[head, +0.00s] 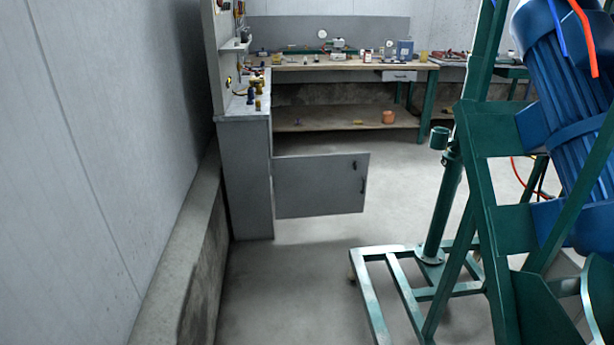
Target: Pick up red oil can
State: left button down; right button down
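I cannot make out a clear red oil can in the head view. Many small items stand on the far wooden workbench (300,66), too small to tell apart. Among them are a small red and white item (367,56) and a blue box-like can (405,49). An orange-red pot-like container (389,117) stands on the bench's lower shelf (340,123). Neither of my grippers is in view.
A grey cabinet (245,180) with an open door (320,186) stands left of centre. A green metal frame (380,310) carrying a blue motor-like machine (565,110) fills the right. A concrete ledge (180,270) runs along the left wall. Floor between (290,290) is clear.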

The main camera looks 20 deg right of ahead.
aim_at(367, 56)
jog(key=i, duration=0.85)
jog(key=z, duration=0.55)
jog(key=i, duration=1.35)
jog(key=z, duration=0.6)
jog(key=i, duration=0.5)
jog(key=u, duration=0.05)
